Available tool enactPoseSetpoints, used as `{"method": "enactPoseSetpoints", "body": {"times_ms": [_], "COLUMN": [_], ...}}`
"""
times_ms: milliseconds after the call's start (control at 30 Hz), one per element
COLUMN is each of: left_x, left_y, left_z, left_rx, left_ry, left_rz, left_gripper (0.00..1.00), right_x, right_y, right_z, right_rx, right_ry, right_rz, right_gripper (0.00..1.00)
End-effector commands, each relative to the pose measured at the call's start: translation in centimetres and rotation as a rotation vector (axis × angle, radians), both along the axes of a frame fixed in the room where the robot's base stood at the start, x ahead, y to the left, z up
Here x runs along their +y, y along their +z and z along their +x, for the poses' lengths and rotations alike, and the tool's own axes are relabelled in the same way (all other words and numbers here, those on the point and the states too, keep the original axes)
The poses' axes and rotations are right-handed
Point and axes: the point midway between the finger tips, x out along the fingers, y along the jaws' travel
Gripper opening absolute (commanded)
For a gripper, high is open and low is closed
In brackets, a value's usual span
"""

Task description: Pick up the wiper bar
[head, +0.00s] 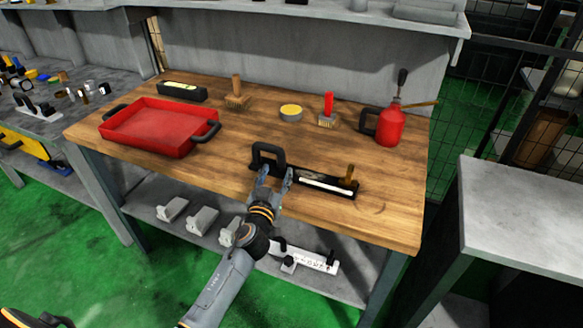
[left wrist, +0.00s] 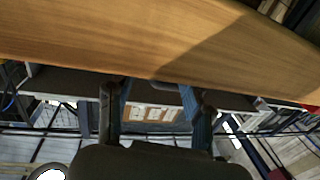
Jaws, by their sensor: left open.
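The black bar with a looped handle at its left end, a pale strip along its front edge and a brass-coloured post at its right end looks like the wiper bar (head: 318,178). It lies near the front edge of the wooden bench (head: 390,215) in the head view. My left gripper (head: 275,172) is open at the bench's front edge, by the handle end; its fingers overlap the bar in the picture, and I cannot tell whether they touch. In the left wrist view the open fingers (left wrist: 153,100) show nothing between them but background. The bar does not show there. My right gripper is out of view.
A red tray (head: 150,128) stands on the left of the bench. A level (head: 182,91), two brushes (head: 237,98) (head: 327,112), a round tin (head: 291,112) and a red oil can (head: 390,126) stand farther back. Grey blocks lie on the shelf below. The bench's right front is clear.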

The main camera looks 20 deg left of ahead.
Motion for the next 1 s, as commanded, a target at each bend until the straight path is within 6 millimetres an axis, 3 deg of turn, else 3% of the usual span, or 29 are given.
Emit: {"method": "enactPoseSetpoints", "body": {"times_ms": [233,533,767,800,1000], "left_x": [0.5,0.5,0.5,0.5,0.5], "left_y": [0.1,0.0,0.1,0.1,0.4], "left_z": [3.1,3.5,3.5,3.5,3.5], "left_rx": [0.000,0.000,0.000,0.000,-0.005], "left_ry": [0.001,0.000,0.000,0.000,0.000], "left_rz": [0.001,0.000,0.000,0.000,-0.001], "left_gripper": [0.50,0.50,0.04,0.00,0.00], "right_x": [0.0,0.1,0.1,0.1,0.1], "right_y": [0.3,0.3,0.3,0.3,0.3], "right_z": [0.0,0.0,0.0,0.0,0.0], "right_rx": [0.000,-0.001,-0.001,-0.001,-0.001], "right_ry": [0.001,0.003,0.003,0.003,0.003], "right_rz": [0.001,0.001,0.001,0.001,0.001], "right_gripper": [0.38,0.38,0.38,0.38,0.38]}}
